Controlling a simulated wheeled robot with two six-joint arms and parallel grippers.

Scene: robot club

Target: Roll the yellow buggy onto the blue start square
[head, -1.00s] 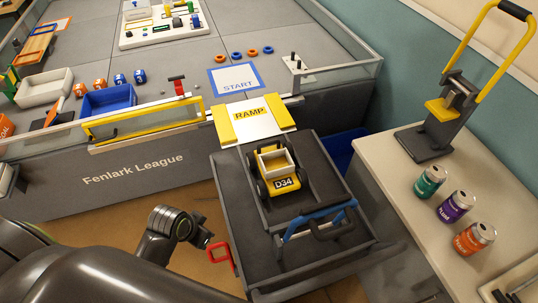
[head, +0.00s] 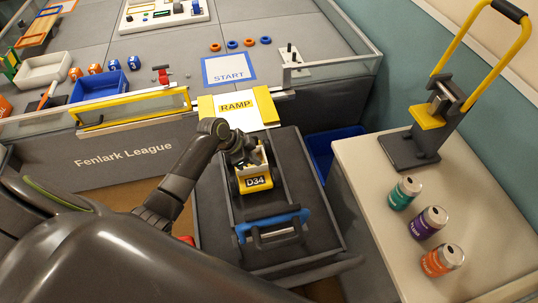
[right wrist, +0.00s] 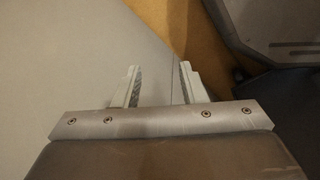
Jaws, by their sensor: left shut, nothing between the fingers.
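The yellow buggy (head: 257,184), marked D34, sits on the dark cart top (head: 301,190) just in front of the ramp (head: 238,122). The blue-bordered start square (head: 229,66) lies on the grey field beyond the ramp. My left gripper (head: 246,158) is shut and empty at the buggy's open box, hiding part of its left and far side; I cannot tell whether it touches. My right gripper (right wrist: 160,87) shows only in the right wrist view, open and empty above the floor.
The field's front wall has a yellow-framed gate (head: 135,108). A joystick box (head: 290,62) stands right of the start square. Several cans, one purple (head: 428,222), stand on the side table.

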